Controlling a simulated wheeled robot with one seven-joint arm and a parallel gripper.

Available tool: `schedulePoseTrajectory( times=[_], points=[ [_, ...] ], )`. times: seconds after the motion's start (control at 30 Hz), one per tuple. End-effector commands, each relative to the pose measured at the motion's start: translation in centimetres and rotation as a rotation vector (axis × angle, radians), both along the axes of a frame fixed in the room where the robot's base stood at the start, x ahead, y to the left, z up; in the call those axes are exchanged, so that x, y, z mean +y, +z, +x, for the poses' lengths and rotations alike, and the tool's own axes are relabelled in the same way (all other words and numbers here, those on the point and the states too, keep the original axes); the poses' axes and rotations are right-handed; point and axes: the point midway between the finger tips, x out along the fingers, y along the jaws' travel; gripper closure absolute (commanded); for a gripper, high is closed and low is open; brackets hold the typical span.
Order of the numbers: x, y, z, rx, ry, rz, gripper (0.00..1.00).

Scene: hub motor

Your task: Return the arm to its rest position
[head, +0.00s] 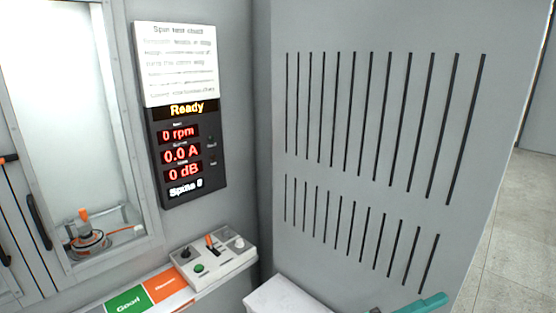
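No gripper fingers can be made out in the head view, so I cannot see whether my gripper is open or holds anything. A teal piece (422,304) is cut off by the bottom edge at the right; I cannot tell whether it is part of my arm. The hub motor (88,242) sits inside the lit test chamber (70,120) at the left, with an orange part on top and an orange lead running to its right.
A display (186,150) reads Ready, 0 rpm, 0.0 A and 0 dB, below a printed sheet (176,64). A control box (213,257) stands beside green Good (129,300) and orange (166,286) labels. A slotted grey panel (375,130) fills the right; open floor (510,235) lies beyond it.

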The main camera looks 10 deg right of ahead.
Motion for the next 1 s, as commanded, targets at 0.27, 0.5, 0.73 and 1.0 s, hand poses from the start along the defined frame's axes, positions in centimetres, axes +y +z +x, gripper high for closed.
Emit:
schedulePoseTrajectory(
  times=[0.27, 0.5, 0.73, 1.0],
  points=[
    [5.1, 0.6, 0.3, 0.234, 0.149, -0.266, 0.55],
    [10.5, -1.9, 0.5, 0.450, 0.300, -0.426, 0.55],
    [15.8, -6.5, -0.3, 0.663, 0.458, -0.520, 0.55],
    [21.9, -13.1, -3.4, 0.911, 0.653, -0.555, 0.55]
  ],
)
